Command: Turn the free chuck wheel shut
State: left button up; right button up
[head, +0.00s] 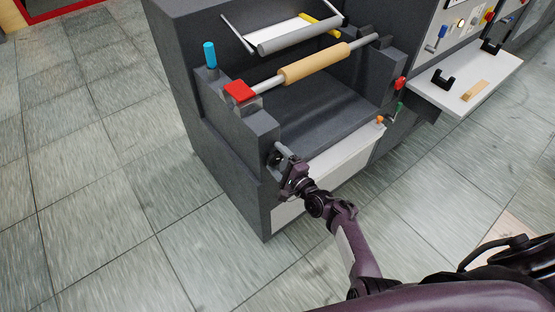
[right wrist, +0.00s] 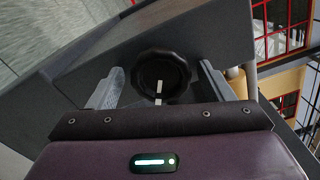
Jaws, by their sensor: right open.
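The black chuck wheel (right wrist: 160,66) shows in the right wrist view, round with a scalloped rim and a pale mark on its lower part. My right gripper (right wrist: 160,80) is open, with one grey finger to either side of the wheel. I cannot tell whether the fingers touch its rim. In the head view my right gripper (head: 282,154) is at the front left corner of the dark grey machine (head: 235,135) and mostly hides the wheel there. My left gripper is not in view.
A tan roll on a shaft (head: 315,64) lies across the machine, beside a red block (head: 240,91) and a blue handle (head: 209,54). A white shelf (head: 450,90) with black holders stands at the right. The tiled floor (head: 100,200) at left is clear.

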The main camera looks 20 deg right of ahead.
jog(key=v, duration=0.7)
jog(key=shift+s+d, duration=0.15)
jog(key=shift+s, duration=0.2)
